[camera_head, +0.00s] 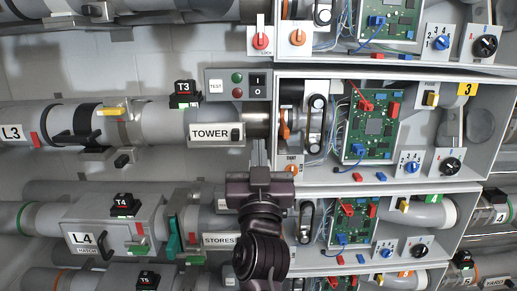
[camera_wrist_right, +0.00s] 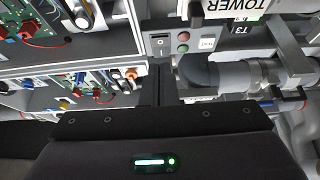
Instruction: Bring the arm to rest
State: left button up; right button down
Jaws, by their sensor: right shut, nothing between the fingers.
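My right gripper (camera_head: 260,177) is in front of the rack, just below the TOWER label (camera_head: 209,133) and the grey switch box (camera_head: 238,84). Its fingers are closed together with nothing between them. In the right wrist view the closed fingers (camera_wrist_right: 160,86) point at the rack, below the switch box (camera_wrist_right: 180,43). My right arm covers part of the STORES label and the lower panel's left edge. I cannot tell whether the fingers touch the panel. My left gripper is not in view.
Several tube rows run across the wall, with L3 (camera_head: 14,133) and L4 (camera_head: 80,239) units at left. Open cabinets with a green circuit board (camera_head: 373,125), knobs and levers stand at right. An orange lever (camera_head: 285,131) is near my right gripper.

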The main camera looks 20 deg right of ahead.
jog(key=shift+s, duration=0.1)
jog(key=s+f+n+g+y, duration=0.2)
jog(key=f+g+y, duration=0.25)
jog(key=f, duration=0.75)
jog(key=s+f+n+g+y, duration=0.25)
jog(key=f+g, duration=0.25)
jog(key=f, duration=0.7)
jog(key=s+d+f+g, duration=0.2)
jog(key=s+f+g, duration=0.3)
jog(key=s+f, duration=0.35)
jog(key=s+d+f+g, duration=0.2)
jog(key=s+f+g, duration=0.4)
jog(key=s, duration=0.4)
notch_tip(320, 180, down, 30)
jog(key=s, duration=0.1)
jog(key=s+d+f, duration=0.1)
jog(key=s+f, duration=0.8)
jog(key=s, duration=0.1)
jog(key=s+d+f+n, duration=0.1)
jog(key=s+d+f, duration=0.1)
jog(key=s+f, duration=0.8)
jog(key=shift+d+g+h, duration=0.25)
jog(key=shift+g+h, duration=0.05)
jog(key=shift+g, duration=0.15)
